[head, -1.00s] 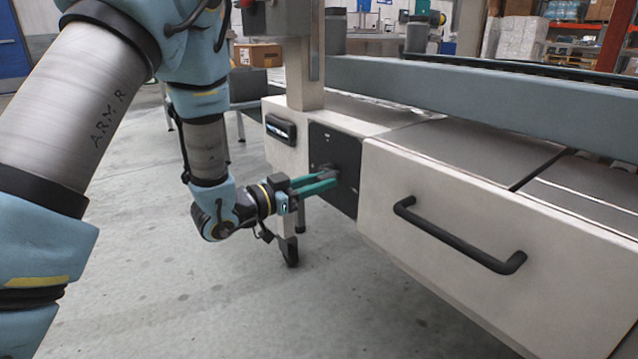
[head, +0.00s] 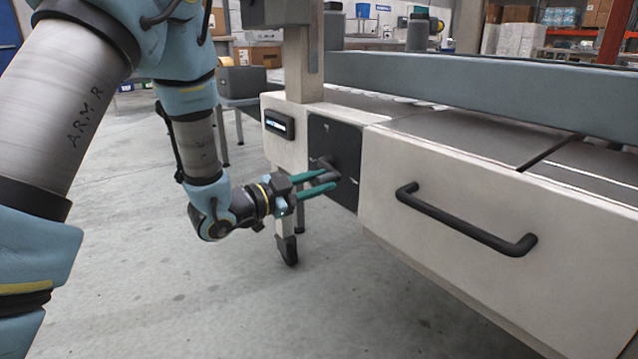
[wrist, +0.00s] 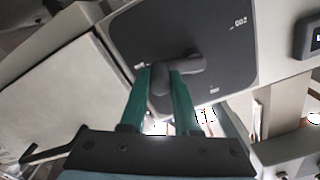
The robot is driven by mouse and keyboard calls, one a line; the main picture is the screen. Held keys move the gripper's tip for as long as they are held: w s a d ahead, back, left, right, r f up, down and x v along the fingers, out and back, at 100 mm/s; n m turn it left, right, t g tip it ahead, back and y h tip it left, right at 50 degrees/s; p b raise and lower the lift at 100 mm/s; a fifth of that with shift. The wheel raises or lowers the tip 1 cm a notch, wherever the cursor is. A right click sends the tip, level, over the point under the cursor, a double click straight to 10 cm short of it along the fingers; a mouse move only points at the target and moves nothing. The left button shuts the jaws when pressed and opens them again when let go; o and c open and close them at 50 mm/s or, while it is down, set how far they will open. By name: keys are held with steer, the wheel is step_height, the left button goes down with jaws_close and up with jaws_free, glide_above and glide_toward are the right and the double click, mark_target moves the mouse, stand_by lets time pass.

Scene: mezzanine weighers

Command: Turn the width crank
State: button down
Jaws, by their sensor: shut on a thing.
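The width crank (head: 319,163) is a dark grey crank on a black square plate (head: 345,155) on the machine's pale front. In the wrist view the crank's arm (wrist: 185,66) runs left and slightly down from its hub to its grip (wrist: 160,84). My gripper (head: 333,182) has two green fingers, one on each side of the grip. The wrist view shows the same fingers (wrist: 160,78) shut on it. The fingers hide part of the grip. The plate bears small white markings, too small to read.
Right of the plate is a pale panel with a black bar handle (head: 465,218). A small display (head: 279,124) sits left of the plate. A grey post (head: 304,70) and a blue-grey rail (head: 480,92) stand above. The floor (head: 190,290) at lower left is clear.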

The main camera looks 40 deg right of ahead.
steer(key=c, duration=0.6)
jaws_free()
steer(key=shift+c, duration=0.2)
steer(key=a+p, duration=0.2)
steer(key=a, duration=0.9)
steer(key=shift+w, duration=0.3)
steer(key=shift+p, duration=0.3)
